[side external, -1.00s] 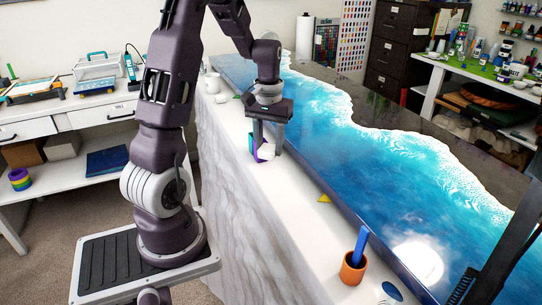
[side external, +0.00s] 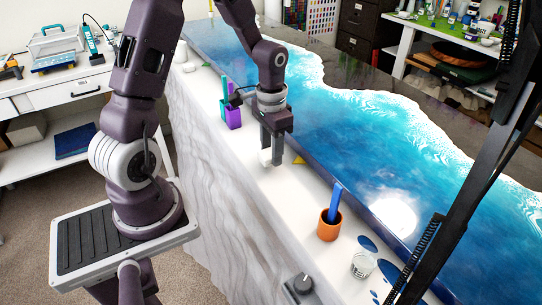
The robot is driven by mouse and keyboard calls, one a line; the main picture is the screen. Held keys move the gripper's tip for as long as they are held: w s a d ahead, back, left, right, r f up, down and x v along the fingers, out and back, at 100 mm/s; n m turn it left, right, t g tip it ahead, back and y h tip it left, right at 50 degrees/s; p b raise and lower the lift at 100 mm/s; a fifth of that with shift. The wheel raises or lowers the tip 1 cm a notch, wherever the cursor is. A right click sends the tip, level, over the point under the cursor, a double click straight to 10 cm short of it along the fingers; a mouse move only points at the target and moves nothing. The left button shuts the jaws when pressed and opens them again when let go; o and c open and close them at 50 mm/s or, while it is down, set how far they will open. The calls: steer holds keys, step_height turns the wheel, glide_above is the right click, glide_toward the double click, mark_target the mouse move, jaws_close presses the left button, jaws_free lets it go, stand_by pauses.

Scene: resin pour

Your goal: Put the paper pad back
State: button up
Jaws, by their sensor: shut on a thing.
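My gripper (side external: 271,157) points down over the white ledge beside the blue resin table. It is shut on a small white thing, likely the paper pad (side external: 265,157), which shows at the fingertips. The fingers hide much of it, and I cannot tell whether it touches the ledge. A purple holder (side external: 233,118) and a teal one (side external: 223,108) stand on the ledge behind and to the left of my gripper.
A yellow triangle (side external: 299,160) lies just right of my gripper. The glossy blue resin surface (side external: 370,150) borders the ledge.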

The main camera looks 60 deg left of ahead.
steer(key=shift+f, duration=0.95)
steer(key=o, duration=1.3)
steer(key=shift+f, duration=0.1)
step_height(320, 180, up, 12)
steer(key=s+d+r+t, duration=0.2)
steer(key=s+d+r, duration=0.3)
steer(key=s, duration=0.3)
steer(key=s+d+r+t, duration=0.3)
steer(key=s+d+r, duration=0.2)
steer(key=s+d, duration=0.2)
steer(key=shift+s+r+t, duration=0.15)
steer(key=shift+s+t, duration=0.15)
steer(key=shift+s, duration=0.2)
steer(key=shift+d, duration=0.1)
